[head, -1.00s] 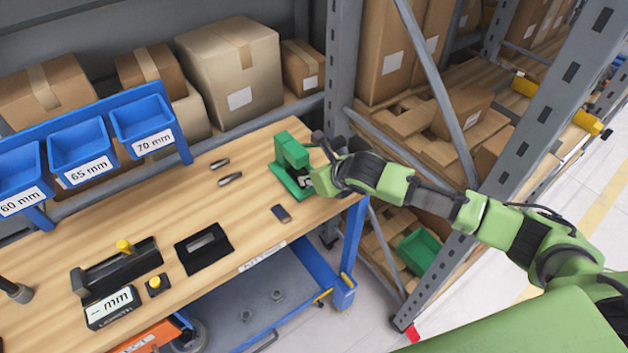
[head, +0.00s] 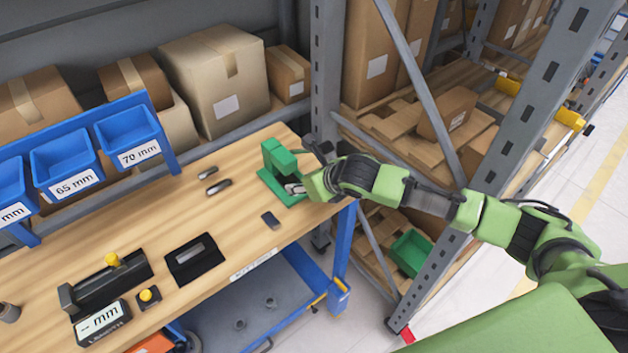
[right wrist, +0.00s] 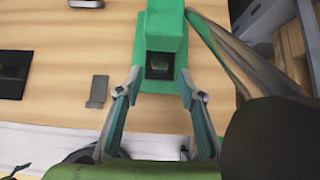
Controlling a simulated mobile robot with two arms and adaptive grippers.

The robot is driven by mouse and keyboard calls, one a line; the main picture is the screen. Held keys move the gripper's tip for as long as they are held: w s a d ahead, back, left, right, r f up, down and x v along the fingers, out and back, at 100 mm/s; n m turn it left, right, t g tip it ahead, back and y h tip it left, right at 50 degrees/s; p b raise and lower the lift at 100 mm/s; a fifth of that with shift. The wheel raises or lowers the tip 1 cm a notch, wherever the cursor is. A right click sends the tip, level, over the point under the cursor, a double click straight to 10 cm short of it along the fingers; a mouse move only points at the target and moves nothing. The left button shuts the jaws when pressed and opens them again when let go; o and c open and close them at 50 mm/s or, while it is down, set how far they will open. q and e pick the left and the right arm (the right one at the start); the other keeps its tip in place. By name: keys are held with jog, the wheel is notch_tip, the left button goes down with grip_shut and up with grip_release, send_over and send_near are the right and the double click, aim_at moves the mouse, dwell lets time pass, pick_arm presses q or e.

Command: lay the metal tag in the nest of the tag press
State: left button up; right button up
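The green tag press (head: 273,158) stands at the right end of the wooden bench. It also shows in the right wrist view (right wrist: 163,30), with a dark square recess (right wrist: 159,66) in front of its head. My right gripper (head: 296,188) is at the front of the press. In the right wrist view its fingers (right wrist: 160,88) are spread either side of the press base, with nothing visibly held. A small flat grey piece (head: 271,220), possibly the metal tag, lies on the bench left of the gripper; it also shows in the wrist view (right wrist: 97,91). The recess's contents are unclear. My left gripper is out of view.
A black slotted block (head: 194,259), a black fixture with a yellow knob (head: 110,280) and a display box (head: 101,323) stand on the bench (head: 225,225). Two small metal pieces (head: 217,188) lie behind. Blue bins (head: 66,164) hang at the left; a rack post (head: 480,190) stands right.

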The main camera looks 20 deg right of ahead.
jog(key=v, duration=1)
jog(key=s+a+f+m+g+y, duration=0.1)
jog(key=s+a+f+m, duration=0.3)
jog(key=m, duration=0.4)
jog(key=s+a+f+m, duration=0.2)
jog(key=s+a+m, duration=0.2)
jog(key=s+m, duration=0.25)
jog(key=s+d+f+m+g+h, duration=0.2)
jog(key=s+d+f+m, duration=0.25)
jog(key=s+m, duration=0.55)
jog(key=s+d+f+m+g+h, duration=0.25)
jog(key=s+d+m, duration=0.35)
jog(key=m, duration=0.7)
jog(key=s+f+b, duration=0.1)
jog(key=s+f, duration=0.1)
jog(key=f, duration=1.3)
jog(key=s+f+b, duration=0.1)
jog(key=s+f, duration=0.1)
jog(key=f, duration=1.3)
jog(key=s+d+f+g+b, duration=0.1)
jog(key=s+d+f+g, duration=0.1)
jog(key=s+f, duration=1.4)
jog(key=shift+s+d+f, duration=0.2)
jog(key=shift+d+f, duration=0.05)
